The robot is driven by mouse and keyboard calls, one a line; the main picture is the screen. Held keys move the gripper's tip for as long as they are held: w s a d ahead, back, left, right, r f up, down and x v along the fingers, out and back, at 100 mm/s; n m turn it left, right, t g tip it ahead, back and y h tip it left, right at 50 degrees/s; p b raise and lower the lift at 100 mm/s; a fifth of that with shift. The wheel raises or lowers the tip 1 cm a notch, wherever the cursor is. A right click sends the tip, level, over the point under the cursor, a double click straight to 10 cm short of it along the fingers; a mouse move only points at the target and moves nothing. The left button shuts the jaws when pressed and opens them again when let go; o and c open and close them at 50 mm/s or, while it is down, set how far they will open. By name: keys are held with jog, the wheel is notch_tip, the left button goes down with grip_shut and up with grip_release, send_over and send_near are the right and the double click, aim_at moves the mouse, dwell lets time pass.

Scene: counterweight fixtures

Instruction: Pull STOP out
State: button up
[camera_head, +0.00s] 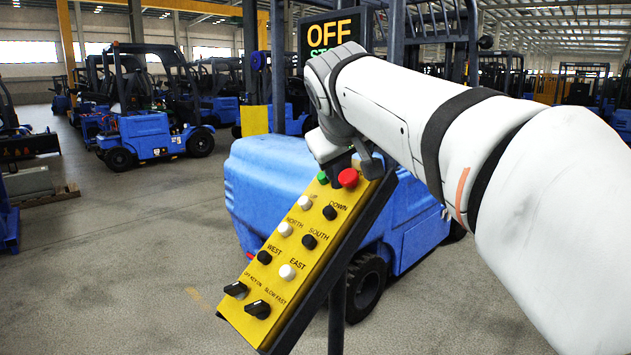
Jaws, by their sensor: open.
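A yellow control panel (275,278) stands tilted on a dark post in the middle of the view. The red button (348,178), likely STOP, is a round knob at the panel's upper right; its own label is hidden. A green button (323,178) sits just left of it. My gripper (358,168) comes down from above at the panel's top end, close beside the red button. Its dark fingers are open; the arm partly hides them, and I cannot tell whether they touch the button.
White and black buttons (288,271) and two black rotary switches (257,309) run down the panel. A display (331,32) reads OFF, with green text partly hidden below. A blue forklift (270,185) stands close behind the panel.

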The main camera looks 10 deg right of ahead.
aim_at(348, 175)
jog(key=x, duration=0.7)
jog(key=shift+w+d, duration=0.1)
jog(key=shift+w, duration=0.3)
jog(key=shift+r, duration=0.1)
grip_shut()
